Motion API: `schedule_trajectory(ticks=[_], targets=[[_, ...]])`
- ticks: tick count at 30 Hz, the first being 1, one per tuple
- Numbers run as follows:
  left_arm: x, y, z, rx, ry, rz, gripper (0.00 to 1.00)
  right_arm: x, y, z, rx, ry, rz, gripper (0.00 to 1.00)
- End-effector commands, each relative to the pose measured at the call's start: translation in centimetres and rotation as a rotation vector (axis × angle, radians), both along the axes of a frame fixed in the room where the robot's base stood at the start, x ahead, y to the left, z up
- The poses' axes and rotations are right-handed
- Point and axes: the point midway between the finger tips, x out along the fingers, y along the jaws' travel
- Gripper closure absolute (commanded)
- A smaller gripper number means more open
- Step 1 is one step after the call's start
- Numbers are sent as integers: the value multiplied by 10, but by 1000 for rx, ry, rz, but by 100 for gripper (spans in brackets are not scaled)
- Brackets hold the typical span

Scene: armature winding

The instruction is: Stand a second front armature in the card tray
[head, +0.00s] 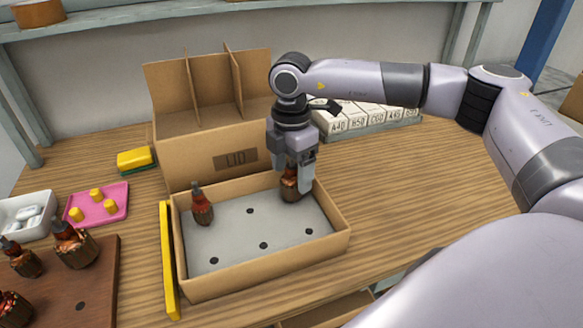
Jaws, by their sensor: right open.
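The card tray (262,269) is a shallow cardboard box with a grey floor with several dark holes. More armatures, including a larger one (75,246), stand on a brown board (97,282) at lower left. My left gripper is not in view.
A tall divided cardboard box (205,150) stands right behind the tray. A yellow bar (168,262) lies along its left side. A pink tray (98,204), white tray (13,212) and yellow sponge (134,159) are at left. Labelled white boxes (368,121) stand behind. The wooden table is clear at right.

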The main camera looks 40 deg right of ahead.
Motion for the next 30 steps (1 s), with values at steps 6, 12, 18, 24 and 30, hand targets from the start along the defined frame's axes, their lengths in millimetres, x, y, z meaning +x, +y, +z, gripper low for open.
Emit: schedule_trajectory(ticks=[6,12,18,24,30], targets=[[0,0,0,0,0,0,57,0,0,0,0,1,0,23],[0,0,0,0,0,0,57,0,0,0,0,1,0,23],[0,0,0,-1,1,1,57,0,0,0,0,1,0,23],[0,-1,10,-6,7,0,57,0,0,10,0,1,0,23],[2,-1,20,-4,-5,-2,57,0,0,22,1,0,0,23]])
